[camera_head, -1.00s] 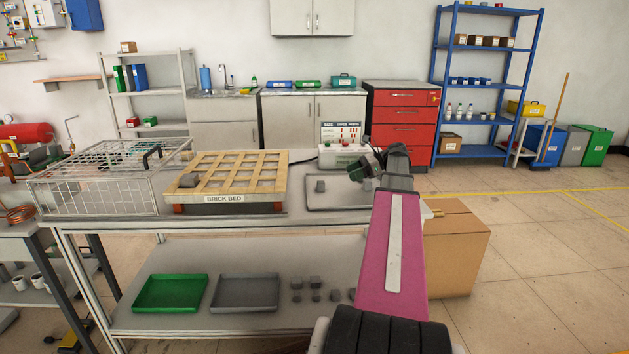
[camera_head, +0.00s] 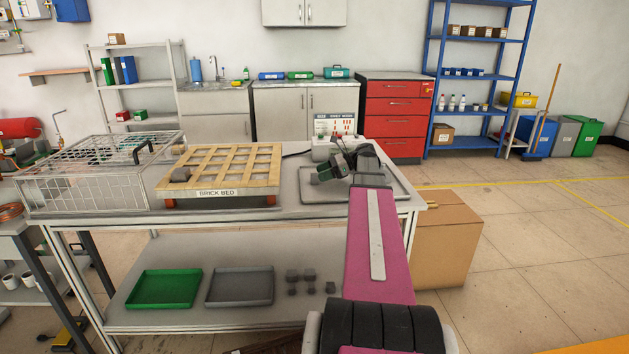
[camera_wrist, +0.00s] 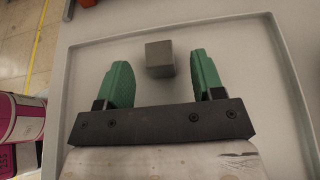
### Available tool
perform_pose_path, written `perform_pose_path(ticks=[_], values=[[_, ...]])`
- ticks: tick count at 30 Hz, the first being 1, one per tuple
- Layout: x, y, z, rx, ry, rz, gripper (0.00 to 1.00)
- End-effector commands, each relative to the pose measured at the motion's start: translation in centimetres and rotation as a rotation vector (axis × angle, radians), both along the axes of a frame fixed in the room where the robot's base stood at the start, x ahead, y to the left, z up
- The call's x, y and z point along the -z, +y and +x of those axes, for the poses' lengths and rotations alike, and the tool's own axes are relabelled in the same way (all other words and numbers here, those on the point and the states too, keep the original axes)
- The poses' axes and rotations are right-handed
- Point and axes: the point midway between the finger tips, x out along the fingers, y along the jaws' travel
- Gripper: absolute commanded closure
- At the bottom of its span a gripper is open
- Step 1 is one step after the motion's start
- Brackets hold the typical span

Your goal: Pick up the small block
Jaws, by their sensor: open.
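A small grey block (camera_head: 314,179) sits in the shallow grey tray (camera_head: 398,198) at the right end of the table. My gripper (camera_head: 333,168) is over the tray, just right of the block in the head view. In the wrist view, my open gripper (camera_wrist: 160,82) has its green fingers to the left and right of the block (camera_wrist: 159,60). The wrist view does not show clearly how high the fingers are.
A wire cage (camera_head: 88,192) is further left. A white device (camera_head: 322,147) stands behind. Several small blocks lie on the lower shelf (camera_head: 220,316).

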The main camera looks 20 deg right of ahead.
Motion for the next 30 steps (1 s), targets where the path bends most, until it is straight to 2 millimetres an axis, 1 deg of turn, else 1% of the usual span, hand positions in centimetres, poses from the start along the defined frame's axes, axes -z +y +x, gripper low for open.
perform_pose_path(ticks=[1,3,10,11,12,14,15,16,26,30], values=[[0.28,0.76,0.08,-0.002,0.001,0.000,0.38],[0.54,1.32,0.28,-0.001,0.000,0.000,0.38],[0.62,1.45,0.37,0.000,0.000,0.000,0.38],[0.62,1.45,0.37,0.000,0.000,0.000,0.45],[0.62,1.45,0.37,0.000,0.000,0.000,0.58],[0.62,1.44,0.36,0.000,0.000,0.000,0.77],[0.62,1.44,0.36,0.000,0.000,0.000,0.90],[0.62,1.44,0.36,0.000,0.000,0.000,1.00],[0.46,1.43,0.36,0.000,-0.001,0.001,1.00],[-0.20,1.43,0.37,0.000,-0.002,0.000,1.00]])
